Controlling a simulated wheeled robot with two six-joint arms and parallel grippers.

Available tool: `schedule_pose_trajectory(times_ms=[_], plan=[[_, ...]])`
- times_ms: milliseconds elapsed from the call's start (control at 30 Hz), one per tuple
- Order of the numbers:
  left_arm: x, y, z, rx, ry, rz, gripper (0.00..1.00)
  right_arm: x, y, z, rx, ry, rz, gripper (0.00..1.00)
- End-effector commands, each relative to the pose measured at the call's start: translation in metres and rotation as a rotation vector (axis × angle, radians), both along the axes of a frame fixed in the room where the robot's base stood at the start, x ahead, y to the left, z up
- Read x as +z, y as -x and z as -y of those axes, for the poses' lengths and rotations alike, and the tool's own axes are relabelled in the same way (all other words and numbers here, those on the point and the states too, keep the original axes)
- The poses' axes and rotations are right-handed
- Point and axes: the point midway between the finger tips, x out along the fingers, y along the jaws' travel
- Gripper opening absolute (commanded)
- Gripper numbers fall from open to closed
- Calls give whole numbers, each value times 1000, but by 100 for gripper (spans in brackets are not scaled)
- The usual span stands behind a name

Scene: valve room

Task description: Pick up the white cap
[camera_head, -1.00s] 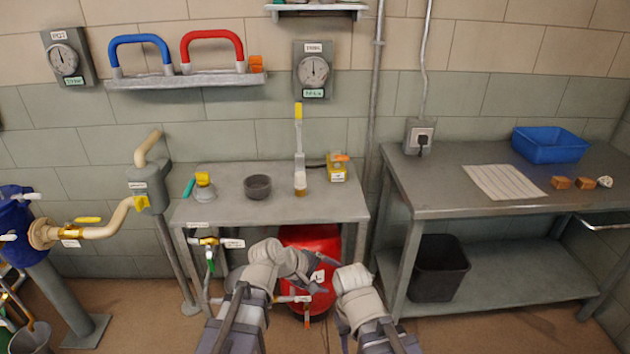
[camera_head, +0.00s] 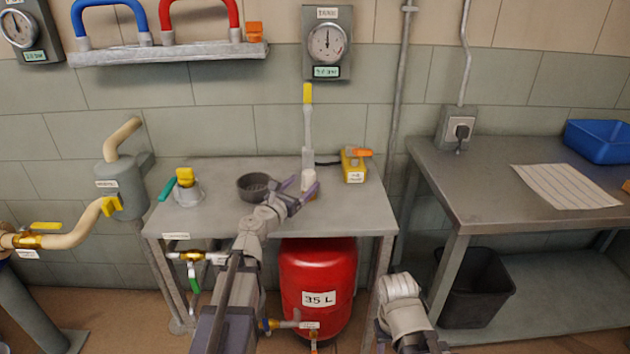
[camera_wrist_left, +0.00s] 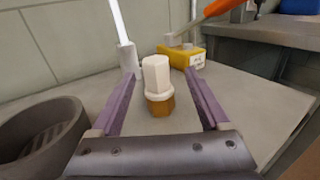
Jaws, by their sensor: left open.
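The white cap (camera_head: 309,180) stands upright on the left workbench, seated on a short brass fitting (camera_wrist_left: 160,106). In the left wrist view the white cap (camera_wrist_left: 156,75) is six-sided with a round collar at its base. My left gripper (camera_head: 299,187) is open, reaching over the bench front. Its two purple fingers lie on either side of the cap, with gaps between them and it. Part of the cap and fitting is hidden by the fingers in the head view. Of my right arm only a pale link shows at lower right; its gripper is not visible.
A dark bowl (camera_head: 256,186) stands just left of my left gripper. A grey rod with yellow end (camera_head: 308,120) rises behind the cap. A yellow box (camera_head: 353,168) is behind right. A valve piece (camera_head: 187,187) stands at left. The bench (camera_head: 345,211) is clear at front right.

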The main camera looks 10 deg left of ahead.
Motion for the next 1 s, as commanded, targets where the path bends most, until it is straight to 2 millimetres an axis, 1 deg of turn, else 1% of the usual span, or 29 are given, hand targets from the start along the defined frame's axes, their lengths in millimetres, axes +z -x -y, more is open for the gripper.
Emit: schedule_pose_trajectory(times_ms=[67,200,267,433,667,767,900,1000], plan=[[0,0,-3,8,13,0,80,-1,0,0,0,0,0,50],[0,-2,-3,9,16,0,80,-1,0,0,0,0,0,50],[0,-6,-2,8,14,0,80,-1,0,0,0,0,0,50],[0,-24,2,6,13,0,80,0,0,0,0,0,0,50],[1,-30,4,7,12,0,80,0,0,0,0,0,0,50],[3,-39,5,6,12,0,80,2,0,0,0,0,0,50],[6,-60,8,6,12,0,80,5,0,0,0,0,0,50],[4,-73,11,5,12,-1,80,4,0,0,0,0,0,50]])
